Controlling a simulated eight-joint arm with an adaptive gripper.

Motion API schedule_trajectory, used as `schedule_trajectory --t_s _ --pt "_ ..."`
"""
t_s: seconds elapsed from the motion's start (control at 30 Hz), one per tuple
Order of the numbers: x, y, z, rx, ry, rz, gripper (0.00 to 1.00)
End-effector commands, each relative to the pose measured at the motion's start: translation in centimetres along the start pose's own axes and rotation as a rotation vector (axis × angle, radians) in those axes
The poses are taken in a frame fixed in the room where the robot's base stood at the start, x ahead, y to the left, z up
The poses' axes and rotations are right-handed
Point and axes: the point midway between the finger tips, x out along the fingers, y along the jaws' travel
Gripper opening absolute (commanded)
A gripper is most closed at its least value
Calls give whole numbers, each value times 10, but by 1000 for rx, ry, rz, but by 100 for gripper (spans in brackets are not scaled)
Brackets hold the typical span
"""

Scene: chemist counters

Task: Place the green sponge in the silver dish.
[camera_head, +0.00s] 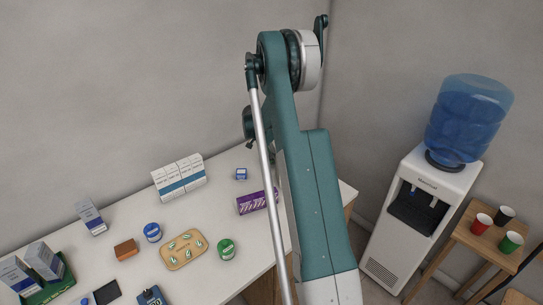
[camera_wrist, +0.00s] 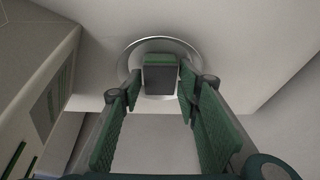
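In the wrist view, the green sponge (camera_wrist: 160,78) is a small block with a green top layer and a dark grey body. It sits between the tips of my gripper (camera_wrist: 161,88), with a finger close against each side, so the gripper looks shut on it. The silver dish (camera_wrist: 126,62) shows as a round, shiny rim behind and around the sponge. I cannot tell whether the sponge touches the dish or is held just above it. In the head view, my arm stands in front of the counter's right end; sponge, dish and gripper are hidden there.
The white counter (camera_head: 208,280) bears a purple box (camera_head: 257,201), white cartons (camera_head: 179,177), a tan tray (camera_head: 183,249), small round tins and an orange-brown block (camera_head: 126,249). A water cooler (camera_head: 420,205) and a wooden stool with cups (camera_head: 475,238) stand at right.

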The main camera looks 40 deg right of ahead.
Motion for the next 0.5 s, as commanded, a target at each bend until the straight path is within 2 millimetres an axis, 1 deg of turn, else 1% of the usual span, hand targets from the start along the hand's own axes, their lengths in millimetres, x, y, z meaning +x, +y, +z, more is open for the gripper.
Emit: schedule_trajectory --t_s 0.17,0.27,0.37,0.5 --pt "-3 0 -1 0 0 0 33" --pt "-9 0 -1 0 0 0 33" --pt "-18 0 -1 -1 0 0 33" --pt "-35 0 -1 0 0 0 33"
